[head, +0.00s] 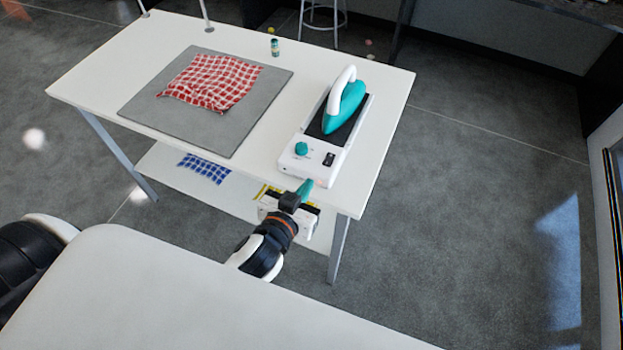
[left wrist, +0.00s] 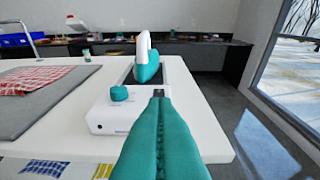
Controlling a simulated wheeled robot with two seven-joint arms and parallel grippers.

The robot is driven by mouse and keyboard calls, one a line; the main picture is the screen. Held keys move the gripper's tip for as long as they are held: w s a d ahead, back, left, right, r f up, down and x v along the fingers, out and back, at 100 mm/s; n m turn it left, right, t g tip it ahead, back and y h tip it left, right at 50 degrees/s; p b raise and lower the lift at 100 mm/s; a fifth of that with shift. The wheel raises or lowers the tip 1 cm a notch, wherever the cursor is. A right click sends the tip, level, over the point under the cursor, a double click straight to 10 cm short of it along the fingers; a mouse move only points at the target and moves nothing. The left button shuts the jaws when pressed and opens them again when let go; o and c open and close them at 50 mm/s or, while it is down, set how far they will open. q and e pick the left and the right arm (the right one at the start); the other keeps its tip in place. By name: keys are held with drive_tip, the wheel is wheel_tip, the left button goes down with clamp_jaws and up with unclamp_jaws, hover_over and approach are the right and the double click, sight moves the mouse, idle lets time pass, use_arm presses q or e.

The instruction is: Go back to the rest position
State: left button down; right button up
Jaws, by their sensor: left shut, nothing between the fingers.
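My left gripper (head: 305,189) is shut and empty, with its teal fingers together at the front edge of the white table (head: 375,85). In the left wrist view its fingers (left wrist: 160,130) point toward the white iron station (left wrist: 108,113). In the head view the station (head: 310,160) stands on the right part of the table, with a teal knob (head: 301,149) at its front. A teal iron (head: 344,110) with a white handle rests on the station's dark plate, apart from the gripper. My right gripper does not show.
A red checked cloth (head: 212,82) lies on a grey mat (head: 262,105) at the left of the table. A small green-capped jar (head: 275,47) stands behind it. A blue checked cloth (head: 205,169) lies on the lower shelf (head: 160,165). The floor right of the table is clear.

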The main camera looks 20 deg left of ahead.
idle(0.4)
use_arm(q)
drive_tip(key=s+a+f+m+g+b, duration=0.1)
drive_tip(key=s+f+g, duration=0.3)
drive_tip(key=f, duration=1.2)
drive_tip(key=s+a+f+m+g+b, duration=0.1)
drive_tip(key=s+f+g, duration=0.3)
drive_tip(key=f, duration=1.2)
drive_tip(key=s+a+f+g, duration=0.2)
drive_tip(key=s+f, duration=0.6)
drive_tip(key=s, duration=0.4)
drive_tip(key=s+a+f+g+b, duration=0.1)
drive_tip(key=s+a+f+g, duration=0.2)
drive_tip(key=s+f, duration=0.6)
drive_tip(key=s, duration=0.4)
drive_tip(key=shift+a+f+g+y, duration=0.2)
drive_tip(key=shift+f+g+y, duration=0.05)
drive_tip(key=shift+g+y, duration=0.05)
drive_tip(key=shift+w, duration=0.1)
